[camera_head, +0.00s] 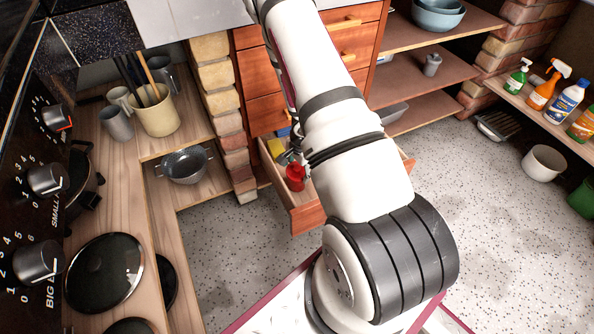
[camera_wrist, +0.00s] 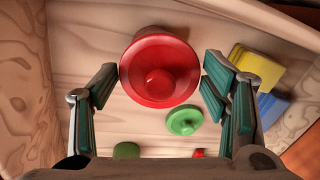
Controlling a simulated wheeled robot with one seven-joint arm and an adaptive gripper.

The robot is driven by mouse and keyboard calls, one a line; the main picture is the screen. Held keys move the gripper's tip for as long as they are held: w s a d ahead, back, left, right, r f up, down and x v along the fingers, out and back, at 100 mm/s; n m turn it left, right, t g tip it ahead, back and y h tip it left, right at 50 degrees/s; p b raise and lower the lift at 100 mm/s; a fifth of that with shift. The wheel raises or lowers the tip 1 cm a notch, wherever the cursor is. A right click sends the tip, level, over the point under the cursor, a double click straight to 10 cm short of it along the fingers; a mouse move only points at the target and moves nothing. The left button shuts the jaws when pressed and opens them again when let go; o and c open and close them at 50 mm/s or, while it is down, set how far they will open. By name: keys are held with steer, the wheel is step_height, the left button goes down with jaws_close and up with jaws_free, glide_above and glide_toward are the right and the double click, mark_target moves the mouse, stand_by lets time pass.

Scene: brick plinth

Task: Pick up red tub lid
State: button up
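The red tub lid (camera_wrist: 160,70) is a round red disc with a knob in its middle. In the wrist view it lies in the upper middle, over the wooden floor of an open drawer. My gripper (camera_wrist: 160,86) is open, with one finger on each side of the lid's lower part. I see no clear grip on it. In the head view a red object (camera_head: 295,177), seemingly the lid, shows in the open drawer (camera_head: 308,217) beside my arm. My arm hides most of my gripper and part of the drawer there.
A smaller green lid (camera_wrist: 184,121) lies just below the red lid in the wrist view. Yellow (camera_wrist: 258,66) and blue (camera_wrist: 272,107) blocks lie at the right. Drawer walls rise at left and top. A colander (camera_head: 184,165) stands on a shelf left of the drawer.

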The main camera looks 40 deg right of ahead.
steer(key=shift+c, duration=1)
steer(key=shift+r, duration=0.15)
